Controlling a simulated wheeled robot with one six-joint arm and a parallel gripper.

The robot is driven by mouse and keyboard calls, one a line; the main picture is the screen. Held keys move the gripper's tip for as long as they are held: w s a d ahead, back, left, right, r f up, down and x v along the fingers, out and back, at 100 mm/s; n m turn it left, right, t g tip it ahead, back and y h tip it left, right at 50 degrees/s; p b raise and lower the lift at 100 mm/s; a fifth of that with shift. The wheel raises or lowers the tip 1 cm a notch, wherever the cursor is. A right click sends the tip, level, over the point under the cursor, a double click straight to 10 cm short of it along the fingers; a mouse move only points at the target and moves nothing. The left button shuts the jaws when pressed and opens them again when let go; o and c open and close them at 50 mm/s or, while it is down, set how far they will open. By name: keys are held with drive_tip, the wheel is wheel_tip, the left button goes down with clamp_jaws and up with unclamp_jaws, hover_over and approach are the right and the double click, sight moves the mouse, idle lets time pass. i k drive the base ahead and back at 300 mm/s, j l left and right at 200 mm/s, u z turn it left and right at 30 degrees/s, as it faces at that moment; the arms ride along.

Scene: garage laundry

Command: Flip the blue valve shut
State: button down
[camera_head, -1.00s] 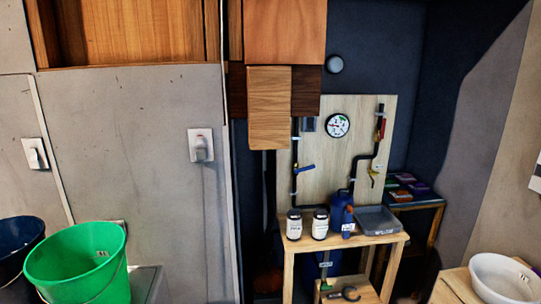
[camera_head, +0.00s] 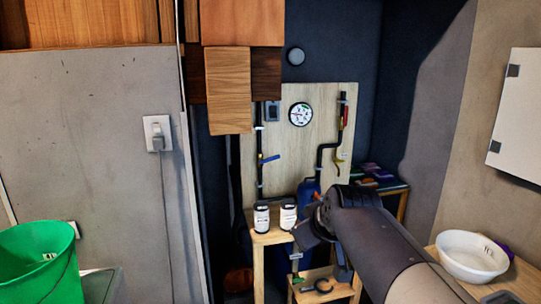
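The blue valve handle (camera_head: 269,159) sits on a dark vertical pipe on the left side of a light wooden board. The handle points right and slightly upward, across the pipe. A yellow valve handle (camera_head: 339,164) is on the right-hand pipe, hanging steeply. My gripper (camera_head: 304,229) is at the end of my arm, which reaches in from the lower right. In the picture it is below and to the right of the blue valve, apart from it, in front of the small wooden table. Its fingers are dark and unclear.
Two white-labelled jars (camera_head: 261,217) and a blue jug (camera_head: 308,193) stand on the small table (camera_head: 266,237). A round gauge (camera_head: 300,114) is on the board. Wooden cabinets (camera_head: 229,90) hang at upper left of it. A green bucket (camera_head: 38,262) and white bowl (camera_head: 470,256) flank the view.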

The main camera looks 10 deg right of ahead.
sight(276, 157)
drive_tip(key=i+j+z, duration=0.1)
drive_tip(key=i, duration=0.45)
drive_tip(key=i+j+z, duration=0.1)
drive_tip(key=i, duration=0.45)
drive_tip(key=i+j, duration=0.3)
drive_tip(key=i, duration=0.2)
drive_tip(key=i+j+z, duration=0.15)
drive_tip(key=i, duration=0.4)
